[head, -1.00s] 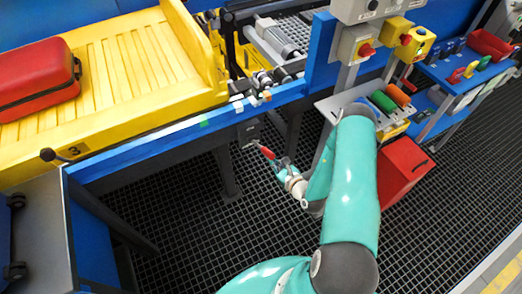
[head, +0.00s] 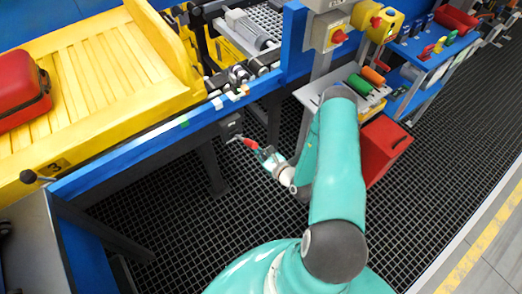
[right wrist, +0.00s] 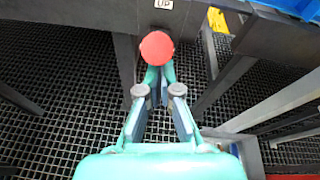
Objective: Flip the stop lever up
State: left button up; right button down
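The stop lever has a red handle (head: 248,142) and sticks out from a small dark box (head: 230,126) on the conveyor's near side. In the right wrist view its round red end (right wrist: 157,48) points toward the camera, below an "UP" label (right wrist: 163,4). My right gripper (head: 262,153) is at the outer end of the handle. In the right wrist view its fingers (right wrist: 160,80) are close together, with nothing visible between them. Their tips reach under the red end, which partly hides them; I cannot tell whether they touch it. My left gripper is out of view.
A yellow slatted tray (head: 100,90) with a red case (head: 22,92) lies left on the blue conveyor (head: 150,148). A switch post (head: 325,35), a small shelf with coloured cylinders (head: 358,85) and a red bin (head: 382,150) stand right. Open grid floor lies below.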

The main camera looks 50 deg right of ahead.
notch_tip(320, 180, down, 4)
jog(key=s+b, duration=0.3)
jog(key=r+v, duration=0.1)
jog(key=v, duration=0.8)
jog(key=shift+r, duration=0.5)
jog(key=shift+s, duration=0.1)
